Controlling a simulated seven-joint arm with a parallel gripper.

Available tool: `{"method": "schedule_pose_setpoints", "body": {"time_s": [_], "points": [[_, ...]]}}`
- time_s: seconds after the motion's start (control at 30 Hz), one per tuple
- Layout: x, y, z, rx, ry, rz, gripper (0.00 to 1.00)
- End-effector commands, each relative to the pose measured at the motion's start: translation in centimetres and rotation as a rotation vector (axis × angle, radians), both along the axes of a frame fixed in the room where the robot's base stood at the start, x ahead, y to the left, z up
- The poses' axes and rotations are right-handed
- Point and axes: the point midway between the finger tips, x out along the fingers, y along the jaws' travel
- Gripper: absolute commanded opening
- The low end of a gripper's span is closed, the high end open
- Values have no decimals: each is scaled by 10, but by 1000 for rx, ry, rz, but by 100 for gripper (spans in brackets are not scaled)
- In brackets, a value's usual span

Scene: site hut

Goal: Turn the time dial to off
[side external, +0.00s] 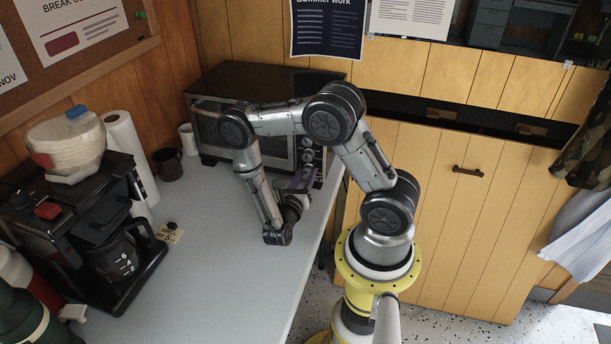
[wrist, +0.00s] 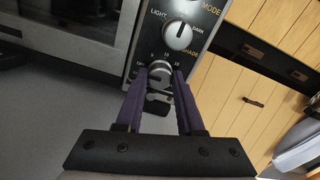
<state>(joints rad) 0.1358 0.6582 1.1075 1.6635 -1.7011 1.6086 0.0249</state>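The toaster oven (side external: 232,80) stands at the back of the counter, its control panel on the right of its front. In the wrist view the time dial (wrist: 160,70) is a silver knob low on the panel, with numbers around its top and an OFF mark at its upper left. My gripper (wrist: 161,74) has its two purple fingers on either side of this dial. The gap is about the dial's width, and I cannot tell whether both fingers press on it. The dial's pointer is not clear. In the side view my gripper (side external: 303,178) is at the panel's lower end.
The light/dark shade dial (wrist: 177,34) sits just above the time dial. The oven door glass (wrist: 75,15) is left of the panel. A coffee maker (side external: 50,235), brown mug (side external: 168,164) and paper roll (side external: 128,150) stand left on the counter (side external: 200,270). Its middle is mostly clear.

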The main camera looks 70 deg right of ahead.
Motion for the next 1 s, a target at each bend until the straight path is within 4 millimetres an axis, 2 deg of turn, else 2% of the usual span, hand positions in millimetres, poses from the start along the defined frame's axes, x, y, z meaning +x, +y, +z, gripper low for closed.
{"method": "schedule_pose_setpoints", "body": {"time_s": [0.03, 0.13, 0.17, 0.57, 0.67, 1.0], "points": [[0, 0, 0, 1, 2, 1, 47], [0, 0, 0, 0, 2, 1, 65], [0, 0, 0, 0, 2, 1, 66], [1, 6, 0, 0, 1, 3, 66], [2, 17, 0, 0, 1, 5, 66], [2, 69, 0, 0, 1, 7, 66]]}}
